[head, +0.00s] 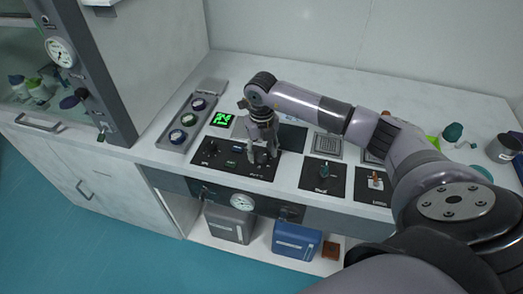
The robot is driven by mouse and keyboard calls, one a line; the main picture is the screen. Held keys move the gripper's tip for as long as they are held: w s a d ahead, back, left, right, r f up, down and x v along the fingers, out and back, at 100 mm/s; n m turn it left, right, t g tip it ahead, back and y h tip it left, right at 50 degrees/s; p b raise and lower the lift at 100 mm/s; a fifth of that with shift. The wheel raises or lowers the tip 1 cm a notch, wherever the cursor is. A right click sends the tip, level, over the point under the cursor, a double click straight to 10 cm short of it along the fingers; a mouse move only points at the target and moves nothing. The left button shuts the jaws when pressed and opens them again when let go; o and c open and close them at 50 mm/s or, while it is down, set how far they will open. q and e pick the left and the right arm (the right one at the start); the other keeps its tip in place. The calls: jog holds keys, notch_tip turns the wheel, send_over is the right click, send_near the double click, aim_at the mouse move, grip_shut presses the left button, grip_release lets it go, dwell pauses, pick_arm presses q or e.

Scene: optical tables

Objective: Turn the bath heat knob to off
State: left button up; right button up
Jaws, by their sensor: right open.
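A black control panel (230,169) lies on the front part of the bench top, with a dark knob (212,147) at its left. My right gripper (262,158) points down over the right half of this panel, with its fingers apart. A knob under or between the fingers is mostly hidden by them, so I cannot tell its setting or whether the fingers touch it. My left gripper is not in the picture.
A grey tray with several round jars (180,136) stands left of the panel. Two black plates with small upright parts (322,176) lie to the right. A gauge (242,202) is on the bench front. My right arm covers much of the right side.

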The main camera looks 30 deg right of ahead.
jog(key=shift+f, duration=0.6)
grip_shut()
dwell(0.4)
